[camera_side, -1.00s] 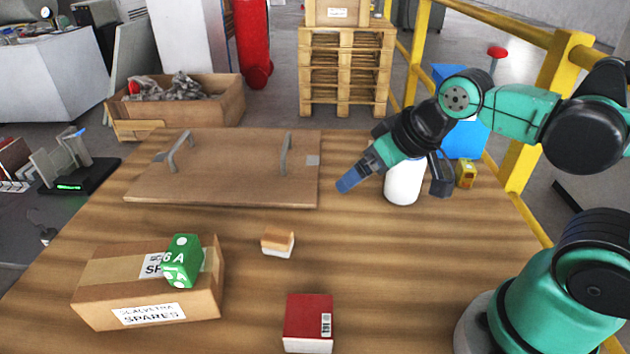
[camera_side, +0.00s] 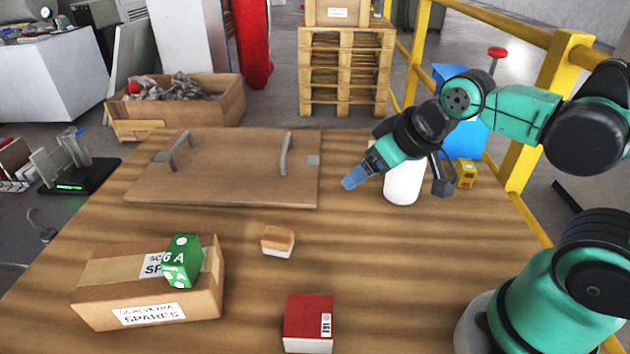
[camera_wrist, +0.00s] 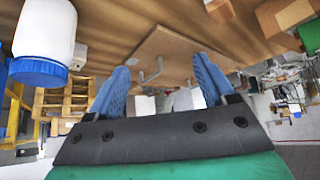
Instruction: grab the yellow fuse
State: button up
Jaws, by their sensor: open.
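A small yellow block (camera_side: 466,173), which looks like the yellow fuse, stands at the back right of the table, right of the white jar (camera_side: 403,184). My gripper (camera_side: 357,177) hangs above the table, left of the jar and well apart from the yellow block. The jar and my wrist lie between them in the picture. In the wrist view my gripper (camera_wrist: 161,78) shows two blue fingers spread apart with nothing between them. I cannot make out the yellow block in that view.
A green block (camera_side: 182,262) marked 6A sits on a cardboard box (camera_side: 95,290). A wooden board with handles (camera_side: 235,180) lies behind. The white jar (camera_wrist: 45,30) is close at the left of the wrist view.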

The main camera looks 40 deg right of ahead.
notch_tip(320, 180, up, 5)
jog(key=m+g, duration=0.7)
jog(key=m, duration=0.4)
send_over(468, 165)
notch_tip(468, 165, down, 18)
jog(key=shift+r, duration=0.25)
jog(key=shift+f, duration=0.5)
grip_shut()
